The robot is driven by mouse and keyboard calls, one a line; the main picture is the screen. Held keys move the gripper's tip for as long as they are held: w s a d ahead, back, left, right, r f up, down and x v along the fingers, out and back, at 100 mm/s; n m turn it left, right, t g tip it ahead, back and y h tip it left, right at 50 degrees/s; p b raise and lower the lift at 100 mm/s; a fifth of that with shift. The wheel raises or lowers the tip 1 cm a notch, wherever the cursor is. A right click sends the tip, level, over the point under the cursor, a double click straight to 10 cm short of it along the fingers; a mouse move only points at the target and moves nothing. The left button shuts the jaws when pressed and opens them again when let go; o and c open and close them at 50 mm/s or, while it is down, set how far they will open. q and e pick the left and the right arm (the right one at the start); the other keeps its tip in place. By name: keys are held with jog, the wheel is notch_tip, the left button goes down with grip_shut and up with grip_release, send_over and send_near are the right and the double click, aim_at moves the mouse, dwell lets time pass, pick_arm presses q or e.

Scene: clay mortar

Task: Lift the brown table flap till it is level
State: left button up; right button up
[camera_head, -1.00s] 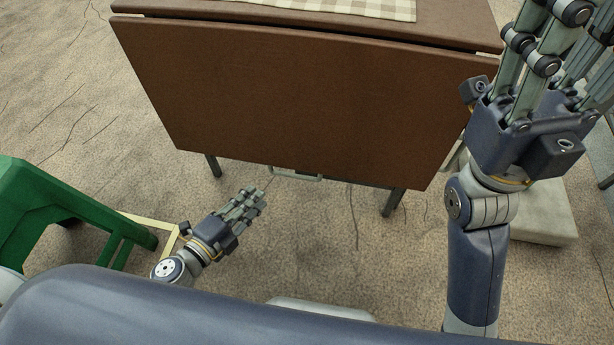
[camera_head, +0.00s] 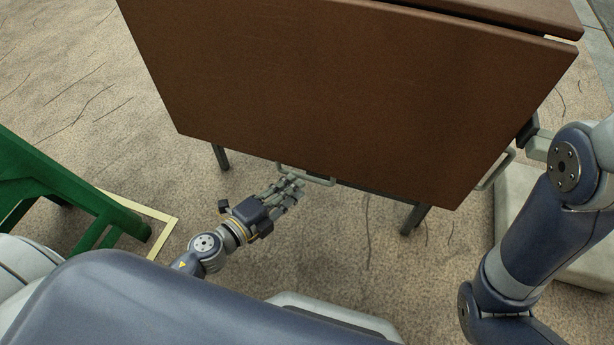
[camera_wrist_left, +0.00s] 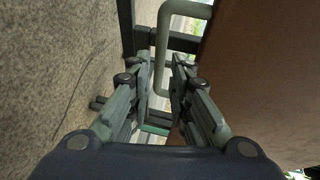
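The brown table flap (camera_head: 340,95) hangs down from the tabletop, its broad face toward me. A pale grey-green handle (camera_head: 318,178) sits at its lower edge and also shows as a bar in the left wrist view (camera_wrist_left: 163,50). My left gripper (camera_head: 292,186) is at the handle's left end, below the flap's lower edge. In the left wrist view its fingers (camera_wrist_left: 160,75) are apart, with the handle bar just beyond the gap; contact is not clear. My right arm (camera_head: 535,230) rises at the right, and its gripper cannot be made out.
A green piece of furniture (camera_head: 60,190) stands at the left, beside a pale yellow floor marking (camera_head: 158,214). Dark table legs (camera_head: 414,218) stand under the flap. A pale block (camera_head: 512,205) lies behind my right arm. Sandy floor is clear below the flap.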

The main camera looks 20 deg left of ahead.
aim_at(307, 176)
pick_arm(q)
jog(key=shift+x, duration=3.05)
grip_shut()
